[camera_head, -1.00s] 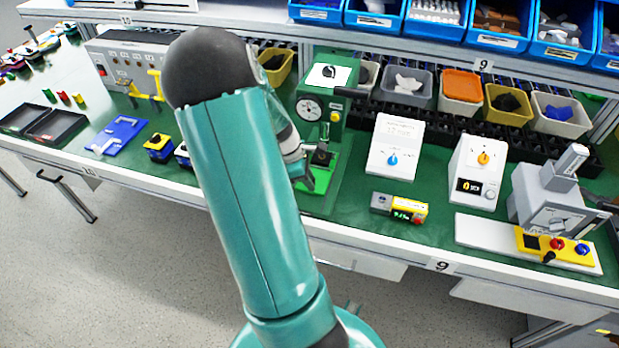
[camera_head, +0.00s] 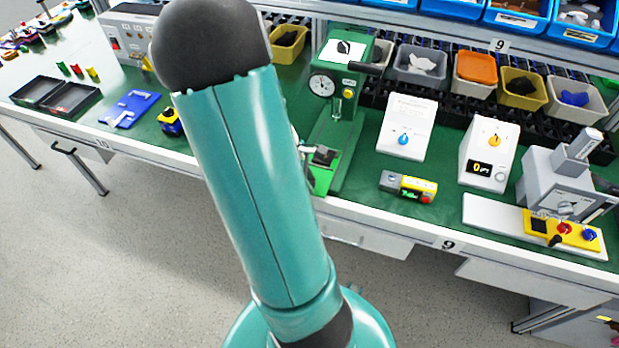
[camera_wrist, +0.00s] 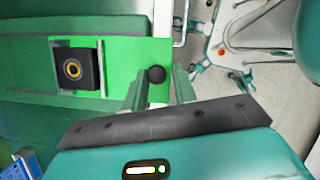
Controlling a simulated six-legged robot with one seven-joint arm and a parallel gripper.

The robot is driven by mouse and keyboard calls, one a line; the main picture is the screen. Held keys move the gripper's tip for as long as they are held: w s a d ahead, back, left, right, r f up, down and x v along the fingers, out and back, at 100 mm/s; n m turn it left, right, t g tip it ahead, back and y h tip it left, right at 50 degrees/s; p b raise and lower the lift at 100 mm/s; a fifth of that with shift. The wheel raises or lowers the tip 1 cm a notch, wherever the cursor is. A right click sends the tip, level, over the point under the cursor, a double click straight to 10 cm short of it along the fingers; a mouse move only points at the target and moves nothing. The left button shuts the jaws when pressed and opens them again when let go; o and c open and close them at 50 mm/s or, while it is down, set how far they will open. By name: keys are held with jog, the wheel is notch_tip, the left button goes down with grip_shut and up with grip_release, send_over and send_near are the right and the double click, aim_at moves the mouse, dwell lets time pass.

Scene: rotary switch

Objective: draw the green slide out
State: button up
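In the head view the slide (camera_head: 322,173) shows at the foot of a green press with a dial (camera_head: 330,100), partly hidden by my arm. My gripper (camera_wrist: 161,78) is open, with one finger on each side of the knob and a gap showing beside it. I cannot tell whether either finger touches it. The head view hides the gripper behind my arm.
Bins (camera_head: 420,65) line the back. Open floor (camera_head: 120,260) lies in front of the bench.

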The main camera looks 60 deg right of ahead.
jog(key=shift+o, duration=1.3)
jog(key=shift+a, duration=0.2)
jog(key=shift+d, duration=0.15)
jog(key=v, duration=1.3)
jog(key=shift+w+r, duration=0.2)
jog(key=shift+r, duration=0.1)
jog(key=w+a+r+m+t, duration=0.1)
jog(key=w+a+r+t, duration=0.25)
jog(key=a, duration=0.45)
jog(key=w+a+r+m+t, duration=0.1)
jog(key=w+a+r+t, duration=0.2)
jog(key=a, duration=0.5)
jog(key=s+a+r+m+t+y, duration=0.1)
jog(key=a+r, duration=0.2)
jog(key=a, duration=0.5)
jog(key=s+a+r+m+t, duration=0.1)
jog(key=a+r, duration=0.3)
jog(key=a, duration=0.4)
jog(key=shift+s+m+t+y, duration=0.4)
jog(key=shift+s+t, duration=0.15)
jog(key=shift+s, duration=0.2)
